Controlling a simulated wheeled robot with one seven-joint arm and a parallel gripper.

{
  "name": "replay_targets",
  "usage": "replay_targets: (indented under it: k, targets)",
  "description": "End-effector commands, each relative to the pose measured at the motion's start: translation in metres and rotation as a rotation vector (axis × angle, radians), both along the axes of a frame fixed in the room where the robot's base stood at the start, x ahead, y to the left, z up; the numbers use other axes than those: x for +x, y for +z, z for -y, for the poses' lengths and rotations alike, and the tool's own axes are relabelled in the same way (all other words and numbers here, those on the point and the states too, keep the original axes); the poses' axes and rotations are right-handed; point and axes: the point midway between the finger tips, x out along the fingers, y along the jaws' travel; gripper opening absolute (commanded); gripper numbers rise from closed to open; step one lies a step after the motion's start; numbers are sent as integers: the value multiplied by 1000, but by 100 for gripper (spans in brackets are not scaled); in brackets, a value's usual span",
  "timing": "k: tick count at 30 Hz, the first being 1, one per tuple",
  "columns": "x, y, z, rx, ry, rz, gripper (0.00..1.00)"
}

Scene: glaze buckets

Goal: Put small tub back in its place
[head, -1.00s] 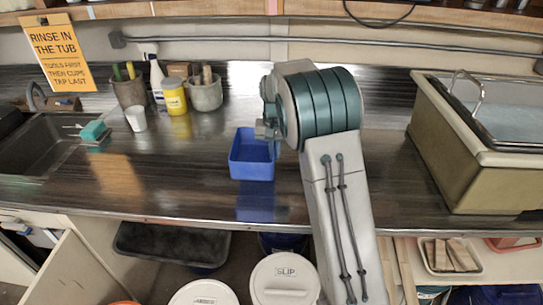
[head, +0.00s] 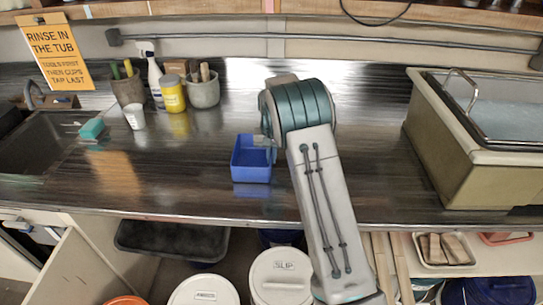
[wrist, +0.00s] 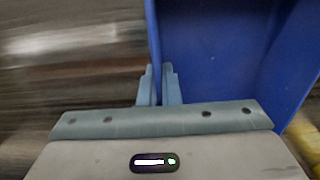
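A small blue tub (head: 251,176) is over the middle of the dark counter, upright, its open top facing up. I cannot tell whether its base touches the counter. My gripper (wrist: 159,85) is shut on the tub's wall; in the wrist view one finger is on each side of that wall, and the blue inside (wrist: 215,50) fills the upper right. In the head view my arm hides the fingers at the tub's right side.
A cream basin (head: 455,165) stands right on the counter (head: 180,185). At the back left are a white cup (head: 134,117), yellow jar (head: 172,95), spray bottle (head: 155,75) and tool pots. A sink (head: 35,140) is far left. Lidded buckets (head: 283,272) stand below.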

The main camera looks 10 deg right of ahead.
Motion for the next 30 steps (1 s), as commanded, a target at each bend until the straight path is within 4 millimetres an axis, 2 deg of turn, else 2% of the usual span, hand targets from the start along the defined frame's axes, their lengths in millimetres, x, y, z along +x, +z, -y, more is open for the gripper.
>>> replay_targets:
  k: [3,4,6,17,20,30]
  targets:
    - [0,-4,0,0,0,0,0]
    - [0,-3,0,0,0,0,12]
    - [0,-3,0,0,0,0,25]
    - [0,3,0,0,0,1,25]
    - [1,15,0,1,0,4,25]
    - [1,87,0,0,0,4,25]
